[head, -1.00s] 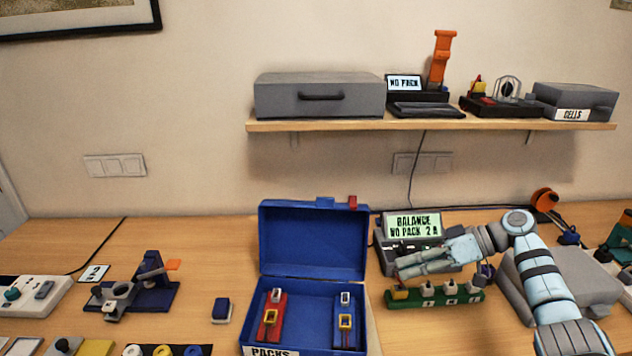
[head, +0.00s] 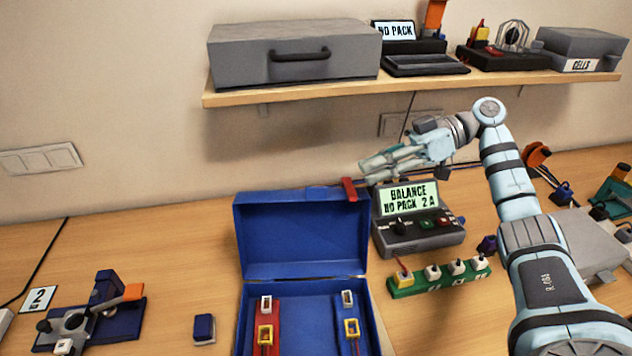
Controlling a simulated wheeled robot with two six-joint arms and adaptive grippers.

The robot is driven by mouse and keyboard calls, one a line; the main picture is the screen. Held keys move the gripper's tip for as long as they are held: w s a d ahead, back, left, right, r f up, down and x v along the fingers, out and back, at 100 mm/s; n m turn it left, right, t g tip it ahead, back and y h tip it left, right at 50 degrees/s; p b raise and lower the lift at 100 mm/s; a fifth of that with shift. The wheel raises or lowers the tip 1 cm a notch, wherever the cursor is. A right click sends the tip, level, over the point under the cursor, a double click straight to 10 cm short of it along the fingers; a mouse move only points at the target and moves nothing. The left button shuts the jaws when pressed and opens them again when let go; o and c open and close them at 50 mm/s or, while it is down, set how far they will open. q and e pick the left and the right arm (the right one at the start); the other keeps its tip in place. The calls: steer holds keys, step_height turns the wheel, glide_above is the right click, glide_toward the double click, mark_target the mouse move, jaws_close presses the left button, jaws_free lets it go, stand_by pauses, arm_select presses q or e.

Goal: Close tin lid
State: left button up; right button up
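The blue tin (head: 375,325) stands open on the table, with its lid (head: 300,235) raised upright at the back. Inside lie a red pack (head: 280,318) and a blue pack (head: 358,322). I see no contact with the lid. Its fingers are seen at an angle, so their opening is unclear, and nothing shows in them. My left gripper is out of view.
A balance charger (head: 415,240) with a lit screen and a green board (head: 440,280) with several plugs stand right of the tin. A small blue block (head: 204,328) and a blue fixture (head: 120,315) lie to the left. A shelf (head: 300,90) with a grey case hangs above.

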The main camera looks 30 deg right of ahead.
mark_target(318, 187)
steer(key=x, duration=0.3)
steer(key=p+x, duration=0.1)
steer(key=x, duration=0.3)
steer(key=p+x, duration=0.1)
steer(key=x, duration=0.2)
steer(key=shift+w+a+f, duration=0.1)
steer(key=shift+w+a, duration=0.15)
steer(key=shift+w, duration=0.2)
steer(key=shift+a+f, duration=0.1)
steer(key=shift+a, duration=0.15)
steer(key=shift+s, duration=0.1)
steer(key=shift+f, duration=0.1)
steer(key=c, duration=0.6)
jaws_close()
